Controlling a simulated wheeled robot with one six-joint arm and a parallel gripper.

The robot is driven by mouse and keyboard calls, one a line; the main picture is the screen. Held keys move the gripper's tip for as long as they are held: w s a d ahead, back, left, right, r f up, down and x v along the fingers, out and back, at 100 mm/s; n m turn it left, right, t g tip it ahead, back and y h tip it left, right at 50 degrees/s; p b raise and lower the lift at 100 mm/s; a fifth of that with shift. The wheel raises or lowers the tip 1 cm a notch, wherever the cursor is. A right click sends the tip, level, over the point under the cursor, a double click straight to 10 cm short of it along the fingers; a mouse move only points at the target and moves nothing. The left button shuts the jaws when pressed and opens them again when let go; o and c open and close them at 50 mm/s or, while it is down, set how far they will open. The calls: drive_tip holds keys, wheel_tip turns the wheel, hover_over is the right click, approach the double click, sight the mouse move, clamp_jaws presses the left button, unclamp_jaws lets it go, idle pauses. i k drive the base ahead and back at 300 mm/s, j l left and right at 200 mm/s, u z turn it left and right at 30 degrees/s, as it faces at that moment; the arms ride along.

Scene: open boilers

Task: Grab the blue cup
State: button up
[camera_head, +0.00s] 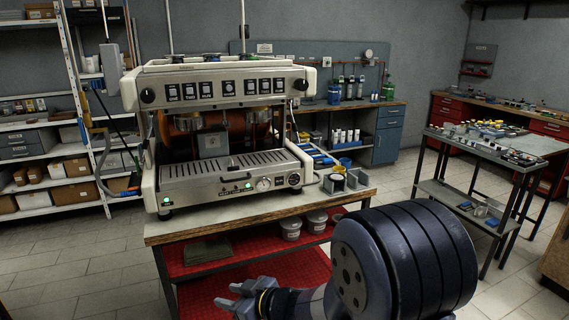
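I cannot pick out a clear blue cup. A small blue cylinder (334,94) stands on the back bench, too small to identify as a cup. Grey metal cup-like pieces (335,183) stand on the near table (230,225), right of the espresso machine. My gripper (233,297) is at the bottom of the view, in front of and below the near table's top, pointing left.
A large espresso machine (225,180) fills most of the near table. Tubs (290,225) and a dark folded cloth (208,251) lie on its red lower shelf. A tool-covered cart (485,140) stands right. Shelving (45,160) is at left. Tiled floor between them is clear.

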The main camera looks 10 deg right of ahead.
sight(345, 165)
drive_tip(key=i+l+z, duration=0.15)
drive_tip(key=l+z, duration=0.3)
drive_tip(key=i+l+z, duration=0.2)
drive_tip(key=z, duration=0.3)
drive_tip(key=i+l+z, duration=0.25)
drive_tip(key=z, duration=0.2)
drive_tip(key=i+l+z, duration=0.1)
drive_tip(key=i+z, duration=0.15)
drive_tip(key=z, duration=0.2)
drive_tip(key=i+l+z, duration=0.2)
drive_tip(key=i, duration=0.6)
drive_tip(key=i+l+z, duration=0.2)
drive_tip(key=i, duration=0.6)
drive_tip(key=i+j+u, duration=0.1)
drive_tip(key=i+u, duration=0.2)
drive_tip(key=u, duration=0.15)
drive_tip(key=i+u, duration=0.6)
drive_tip(key=u, duration=0.25)
drive_tip(key=i+l+u, duration=0.25)
drive_tip(key=u, duration=0.2)
drive_tip(key=i+j+u, duration=0.2)
drive_tip(key=u, duration=0.3)
drive_tip(key=i+u, duration=0.75)
drive_tip(key=u, duration=0.25)
drive_tip(key=i+j+u, duration=0.1)
drive_tip(key=i, duration=0.4)
